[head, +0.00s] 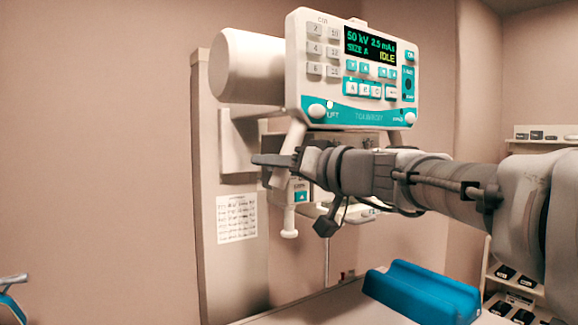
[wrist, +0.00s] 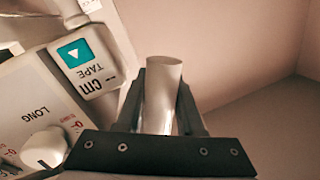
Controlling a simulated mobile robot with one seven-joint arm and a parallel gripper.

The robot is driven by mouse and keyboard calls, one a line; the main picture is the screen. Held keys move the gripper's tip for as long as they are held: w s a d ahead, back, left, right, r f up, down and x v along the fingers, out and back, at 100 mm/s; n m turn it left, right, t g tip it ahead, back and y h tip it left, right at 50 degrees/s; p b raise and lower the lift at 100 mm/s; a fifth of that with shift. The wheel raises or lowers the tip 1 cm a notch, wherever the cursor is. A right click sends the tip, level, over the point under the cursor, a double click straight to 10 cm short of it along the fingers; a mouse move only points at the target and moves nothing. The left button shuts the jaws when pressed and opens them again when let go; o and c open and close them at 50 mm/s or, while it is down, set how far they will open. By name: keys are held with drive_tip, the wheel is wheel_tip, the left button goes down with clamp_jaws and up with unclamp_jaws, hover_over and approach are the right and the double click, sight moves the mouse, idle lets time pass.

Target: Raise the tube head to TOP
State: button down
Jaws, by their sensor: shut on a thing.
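The tube head (head: 245,68) is a white cylinder on the wall column, with a control panel (head: 350,120) on its front. The panel's display reads 50 kV, 2.5 mAs and IDLE. A pale handle bar (head: 290,150) slants down from the panel's lower left. My gripper (head: 268,160) reaches in from the right below the panel. In the wrist view its two dark fingers (wrist: 162,88) are shut on a pale round bar (wrist: 160,105), which appears to be this handle. The far finger and the exact grip are partly hidden in the head view.
The collimator (wrist: 40,110) with a LONG knob and a tape box (wrist: 88,62) are close to my gripper's left in the wrist view. The column (head: 230,270) stands behind. A blue cushion (head: 422,290) lies on the table below. Shelves (head: 515,290) stand at right.

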sight(259, 54)
wheel_tip(259, 54, up, 20)
drive_tip(key=p, duration=0.8)
drive_tip(key=shift+f, duration=0.15)
drive_tip(key=c, duration=0.8)
unclamp_jaws()
drive_tip(key=shift+c, duration=0.2)
drive_tip(key=shift+s+d+f, duration=0.1)
drive_tip(key=b+v, duration=0.4)
drive_tip(key=v, duration=1.3)
drive_tip(key=shift+d, duration=0.1)
